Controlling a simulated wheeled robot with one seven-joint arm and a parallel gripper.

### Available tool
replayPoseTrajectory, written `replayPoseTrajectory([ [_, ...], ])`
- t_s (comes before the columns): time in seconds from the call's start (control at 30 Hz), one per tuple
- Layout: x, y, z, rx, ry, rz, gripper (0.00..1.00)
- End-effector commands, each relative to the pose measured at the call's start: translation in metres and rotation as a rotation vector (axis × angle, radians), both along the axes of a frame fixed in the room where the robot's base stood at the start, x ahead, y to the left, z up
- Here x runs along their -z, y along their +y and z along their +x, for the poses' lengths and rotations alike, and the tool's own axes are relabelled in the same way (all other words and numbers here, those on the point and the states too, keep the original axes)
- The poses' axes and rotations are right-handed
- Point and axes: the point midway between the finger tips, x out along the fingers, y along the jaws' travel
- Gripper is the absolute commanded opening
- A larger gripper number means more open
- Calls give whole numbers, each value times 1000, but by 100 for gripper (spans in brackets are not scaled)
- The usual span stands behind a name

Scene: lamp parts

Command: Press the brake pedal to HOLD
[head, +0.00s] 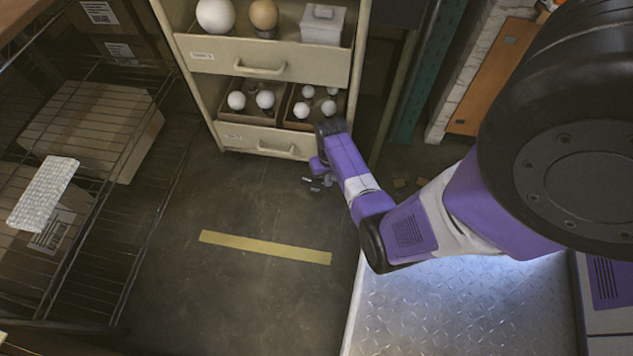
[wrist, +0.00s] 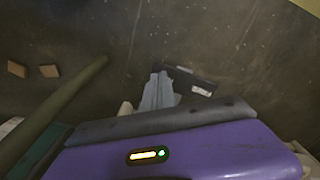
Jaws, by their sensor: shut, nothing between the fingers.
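My gripper (wrist: 160,76) points down toward the floor, its grey fingers together and empty. In the head view, my gripper (head: 316,188) is low in front of the drawer unit. A dark bar with small pale marks (wrist: 201,82), probably the brake pedal, lies just beyond and to the right of the fingertips in the wrist view. The fingers hide part of its left end. I cannot tell whether they touch it, nor read its marks or whether it is up or down. In the head view, the pedal cannot be told apart from the small grey shapes around my fingers.
A cream drawer unit (head: 262,68) holds bulbs in its open drawers, above and behind my gripper. A wire rack (head: 118,225) with cartons stands left. A yellow strip (head: 265,247) marks the open floor. Small brown pieces (wrist: 17,69) lie near a greenish post (wrist: 60,103).

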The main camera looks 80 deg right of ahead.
Motion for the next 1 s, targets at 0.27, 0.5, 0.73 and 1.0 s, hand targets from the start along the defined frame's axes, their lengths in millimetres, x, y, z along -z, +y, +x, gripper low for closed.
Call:
replayPoseTrajectory([
  [0.27, -19, 0, 0, 0, 0, 0, 0],
  [0.5, -35, 0, 0, 0, 0, 0, 0],
  [0.73, -51, 0, 0, 0, 1, -1, 0],
  [1.0, -69, 0, 0, 0, 0, 0, 0],
])
